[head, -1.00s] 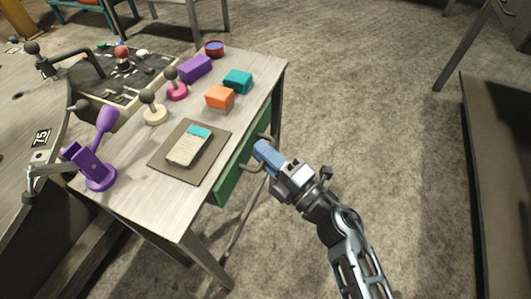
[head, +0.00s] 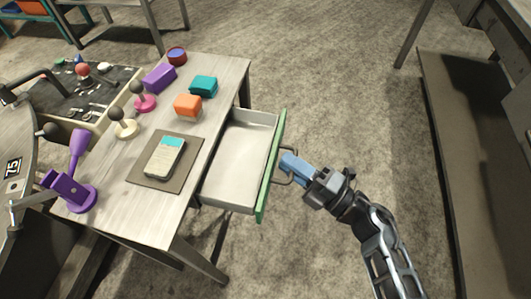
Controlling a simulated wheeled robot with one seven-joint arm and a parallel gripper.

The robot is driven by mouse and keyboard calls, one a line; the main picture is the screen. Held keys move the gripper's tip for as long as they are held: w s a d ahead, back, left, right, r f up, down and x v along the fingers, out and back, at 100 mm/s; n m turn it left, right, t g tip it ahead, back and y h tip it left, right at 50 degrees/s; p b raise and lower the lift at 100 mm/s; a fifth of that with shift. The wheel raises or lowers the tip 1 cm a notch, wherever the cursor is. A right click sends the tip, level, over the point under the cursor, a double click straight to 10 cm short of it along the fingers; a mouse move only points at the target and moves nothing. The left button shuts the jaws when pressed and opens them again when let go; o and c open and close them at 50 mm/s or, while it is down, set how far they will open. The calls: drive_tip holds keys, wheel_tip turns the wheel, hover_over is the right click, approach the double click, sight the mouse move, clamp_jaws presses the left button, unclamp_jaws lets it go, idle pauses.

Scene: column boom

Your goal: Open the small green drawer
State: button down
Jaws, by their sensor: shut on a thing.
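The small drawer with a green front (head: 272,168) is pulled out from the right side of the wooden table (head: 214,101). Its pale inside (head: 238,163) shows and looks empty. A dark bar handle (head: 284,182) sticks out from the green front. My gripper (head: 287,163) is at the handle, to the right of the drawer front, with its blue fingers shut on the handle. The fingers partly hide the handle.
On the table are a phone-like device (head: 165,157) on a brown mat (head: 146,179), orange (head: 188,105), teal (head: 203,86) and purple (head: 159,78) blocks, joysticks and a purple stand (head: 75,185). Open floor (head: 345,105) lies right of the drawer, up to a dark bench (head: 480,170).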

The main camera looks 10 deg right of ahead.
drive_tip(key=shift+s+d, duration=0.15)
drive_tip(key=shift+d, duration=0.2)
drive_tip(key=c, duration=1.4)
unclamp_jaws()
drive_tip(key=shift+c, duration=0.2)
drive_tip(key=v, duration=0.7)
drive_tip(key=shift+s+d, duration=0.25)
drive_tip(key=shift+d, duration=0.1)
drive_tip(key=shift+f, duration=0.1)
